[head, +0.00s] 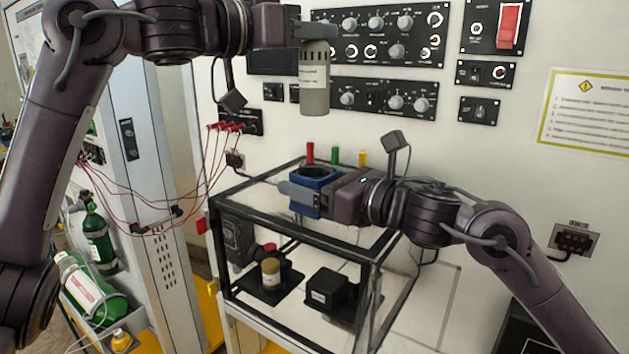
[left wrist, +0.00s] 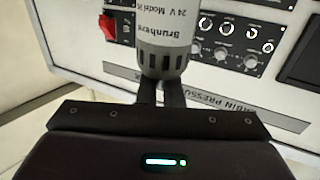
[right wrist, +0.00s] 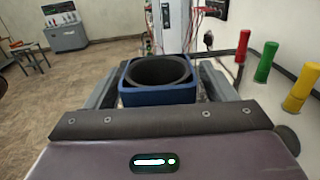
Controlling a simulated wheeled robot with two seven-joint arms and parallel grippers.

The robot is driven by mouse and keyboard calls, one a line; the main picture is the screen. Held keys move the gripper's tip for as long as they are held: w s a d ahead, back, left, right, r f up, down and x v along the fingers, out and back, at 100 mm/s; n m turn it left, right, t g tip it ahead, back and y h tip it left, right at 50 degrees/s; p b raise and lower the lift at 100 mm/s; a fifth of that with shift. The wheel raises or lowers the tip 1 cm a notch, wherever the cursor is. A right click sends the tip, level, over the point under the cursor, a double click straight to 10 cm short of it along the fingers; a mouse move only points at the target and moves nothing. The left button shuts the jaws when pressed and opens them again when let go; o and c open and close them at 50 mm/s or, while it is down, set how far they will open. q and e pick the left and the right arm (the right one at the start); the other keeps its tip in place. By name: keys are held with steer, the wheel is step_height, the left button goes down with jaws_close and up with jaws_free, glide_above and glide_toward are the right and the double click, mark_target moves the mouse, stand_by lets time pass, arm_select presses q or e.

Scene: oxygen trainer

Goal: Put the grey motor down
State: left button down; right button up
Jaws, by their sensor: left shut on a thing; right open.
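The grey motor (head: 314,90), a cylinder with a white label, hangs upright in my left gripper (head: 316,32), high in front of the wall panels. In the left wrist view the motor (left wrist: 166,35) is between the fingers (left wrist: 160,92), which are shut on it. My right gripper (head: 308,190) is lower, above the black-framed stand. Its open fingers (right wrist: 160,90) lie on either side of a blue block (right wrist: 158,95) with a round, dark, empty-looking opening on top. The blue block (head: 318,173) is below the motor in the head view, with a clear gap between them.
The black-framed stand (head: 290,216) holds a brass-coloured cylinder (head: 271,272) and a black box (head: 330,288) on its lower level. Red, green (head: 335,155) and yellow posts stand behind. Red cables (head: 170,200) and green bottles (head: 95,235) are at left. The wall carries control panels (head: 376,40).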

mark_target(301, 101)
steer(key=c, duration=1.1)
arm_select(q)
steer(key=shift+m+g+h, duration=0.3)
steer(key=shift+m+g, duration=0.1)
steer(key=shift+g, duration=0.1)
step_height(301, 101, down, 9)
steer(key=shift+f, duration=2.5)
steer(key=shift+f, duration=0.1)
steer(key=c, duration=1.6)
jaws_free()
steer(key=shift+f, duration=0.1)
